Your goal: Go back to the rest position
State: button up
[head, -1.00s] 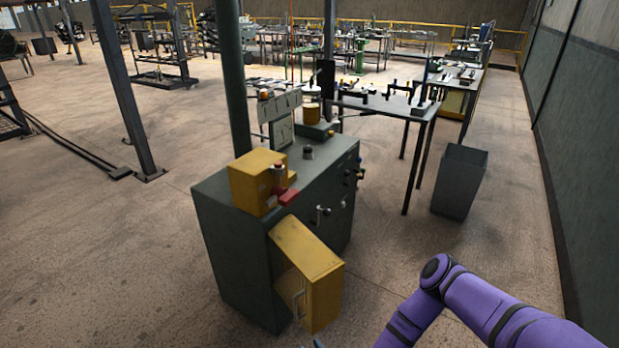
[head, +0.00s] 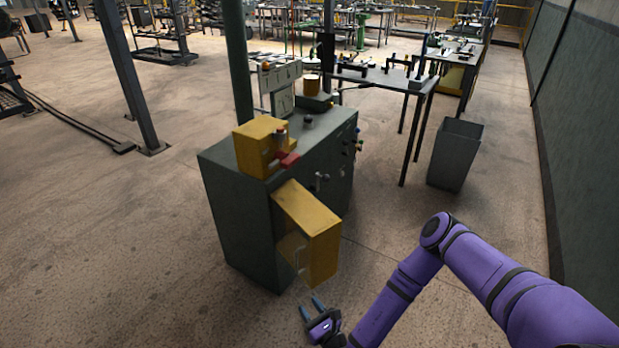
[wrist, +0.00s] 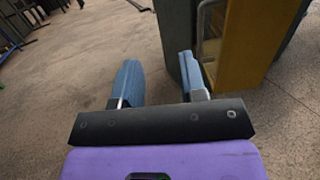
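My gripper (head: 311,308) is at the bottom middle of the head view, at the end of my purple arm. It is below and in front of the yellow box (head: 318,233) on the side of the dark green machine cabinet (head: 237,215). In the wrist view my gripper (wrist: 161,82) has its two blue fingers apart with bare floor between them, and it holds nothing. The yellow box with its pale handle also shows in the wrist view (wrist: 245,40), just beyond the right finger. The gripper appears clear of it.
A dark table (head: 392,80) with tools stands behind the cabinet. A grey bin (head: 455,155) stands to its right, near the wall (head: 580,120). A steel post (head: 130,80) stands at left. The concrete floor (head: 120,250) at left is clear.

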jog(key=w+r+n+g+y, duration=0.3)
jog(key=r+n+g+y, duration=0.2)
jog(key=r+n+g, duration=0.65)
jog(key=w+r+n+g+y, duration=0.35)
jog(key=r+n+y, duration=0.25)
jog(key=r, duration=1.1)
jog(key=s+d+r+n+g+h, duration=0.3)
jog(key=d+r+n+g+h, duration=0.1)
jog(key=r, duration=0.4)
jog(key=s+d+r+n+g+h, duration=0.4)
jog(key=r+n+h, duration=0.1)
jog(key=r, duration=0.4)
jog(key=s+d+r+n+t+h, duration=0.2)
jog(key=s+d+r+t+h, duration=1)
jog(key=s+d+r, duration=0.6)
jog(key=d+r, duration=0.2)
jog(key=d, duration=0.2)
jog(key=shift+s+h, duration=0.4)
jog(key=shift+n, duration=0.25)
jog(key=shift+c, duration=0.5)
